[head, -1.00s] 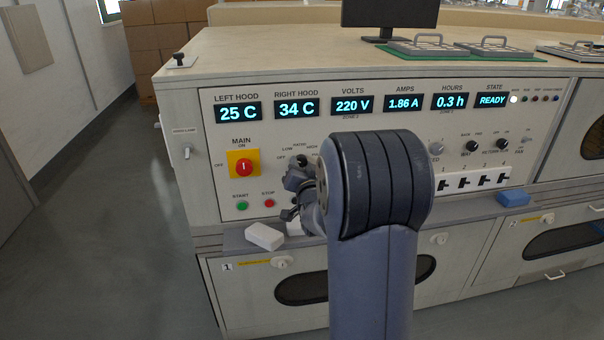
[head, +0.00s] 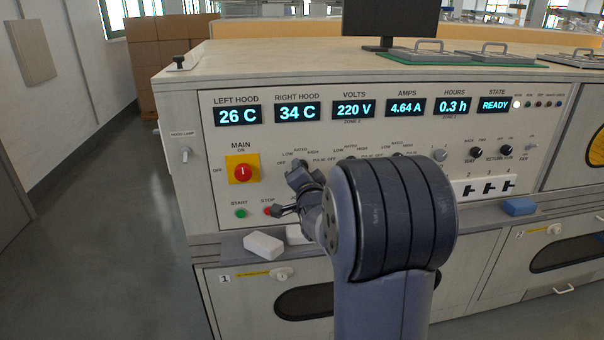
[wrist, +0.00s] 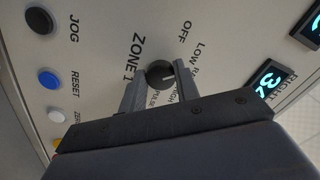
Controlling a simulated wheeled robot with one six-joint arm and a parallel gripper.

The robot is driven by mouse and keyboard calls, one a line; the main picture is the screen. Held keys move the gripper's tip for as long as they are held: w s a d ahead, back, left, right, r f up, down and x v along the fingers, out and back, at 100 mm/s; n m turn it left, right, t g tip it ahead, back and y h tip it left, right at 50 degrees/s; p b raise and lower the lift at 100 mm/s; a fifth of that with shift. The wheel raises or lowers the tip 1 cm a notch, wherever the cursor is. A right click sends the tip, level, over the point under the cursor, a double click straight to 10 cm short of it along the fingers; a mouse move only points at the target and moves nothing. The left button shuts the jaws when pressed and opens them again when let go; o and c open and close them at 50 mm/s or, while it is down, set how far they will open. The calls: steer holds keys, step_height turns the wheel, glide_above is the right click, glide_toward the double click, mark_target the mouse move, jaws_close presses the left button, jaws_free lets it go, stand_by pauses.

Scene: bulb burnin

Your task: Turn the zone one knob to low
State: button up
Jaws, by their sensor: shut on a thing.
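The zone one knob (wrist: 157,75) is a small black dial with a white pointer mark, next to the lettering "ZONE 1" in the wrist view. Labels OFF, LOW, RATED, HIGH and PULSE run around it. The pointer mark faces right, roughly toward RATED or HIGH; I cannot tell exactly which. My gripper (wrist: 159,84) has a finger on either side of the knob and is shut on it. In the head view my gripper (head: 298,176) is against the panel below those labels and hides the knob.
The red main switch (head: 243,173) is left of my gripper, with the green start button (head: 240,213) and red stop button (head: 268,211) below. A white block (head: 263,243) lies on the ledge. The amps display (head: 405,107) reads 4.64 A.

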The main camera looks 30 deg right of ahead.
steer(key=o, duration=1)
steer(key=v, duration=1)
steer(key=shift+s+a, duration=0.1)
steer(key=shift+s, duration=0.3)
steer(key=shift+w, duration=0.1)
steer(key=x, duration=1)
steer(key=shift+w, duration=0.35)
steer(key=shift+s, duration=0.1)
